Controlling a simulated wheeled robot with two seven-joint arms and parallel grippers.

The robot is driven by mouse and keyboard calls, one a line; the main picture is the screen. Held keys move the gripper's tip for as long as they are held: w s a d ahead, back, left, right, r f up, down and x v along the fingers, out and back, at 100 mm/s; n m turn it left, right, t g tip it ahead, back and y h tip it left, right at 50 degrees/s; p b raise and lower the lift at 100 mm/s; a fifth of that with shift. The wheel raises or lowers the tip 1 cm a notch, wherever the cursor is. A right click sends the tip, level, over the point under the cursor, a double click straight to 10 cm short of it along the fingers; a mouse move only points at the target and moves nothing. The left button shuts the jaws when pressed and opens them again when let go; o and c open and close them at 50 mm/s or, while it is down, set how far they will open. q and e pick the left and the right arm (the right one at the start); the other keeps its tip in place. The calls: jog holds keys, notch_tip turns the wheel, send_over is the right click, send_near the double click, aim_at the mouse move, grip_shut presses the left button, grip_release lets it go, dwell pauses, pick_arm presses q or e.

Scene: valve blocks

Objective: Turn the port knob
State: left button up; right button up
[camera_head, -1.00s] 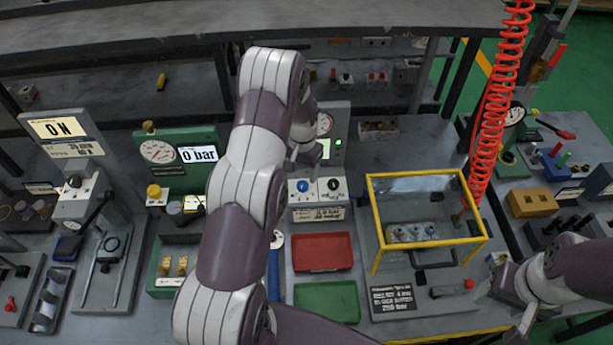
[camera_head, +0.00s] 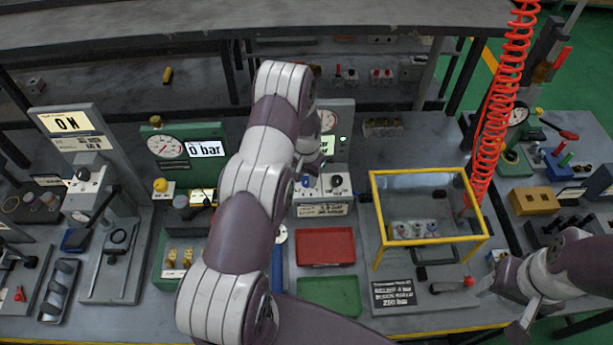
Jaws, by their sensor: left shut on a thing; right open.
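A grey panel block (camera_head: 322,209) at the centre carries a blue knob (camera_head: 306,181) and a black knob (camera_head: 337,180) side by side; I cannot read which is labelled port. My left gripper (camera_head: 307,174) reaches down from behind my arm and is shut on the blue knob. Its fingers are small here and partly hidden by my arm. The black knob is free, just to the right. My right gripper (camera_head: 503,306) is open and empty at the lower right, near the table's front edge.
A red tray (camera_head: 325,246) and a green tray (camera_head: 329,295) lie in front of the panel. A yellow-framed clear box (camera_head: 430,193) stands to the right, by a hanging red coiled hose (camera_head: 492,125). A green gauge unit (camera_head: 180,153) stands left of my arm.

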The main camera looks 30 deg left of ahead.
pick_arm(q)
jog(key=n+b, duration=0.2)
jog(key=n, duration=0.1)
jog(key=shift+f, duration=0.1)
jog(key=shift+n+b, duration=1.25)
jog(key=shift+n, duration=1.05)
jog(key=shift+w+r, duration=0.1)
jog(key=shift+r, duration=0.1)
jog(key=o, duration=1)
jog(key=shift+d, duration=0.1)
jog(key=shift+o, duration=0.2)
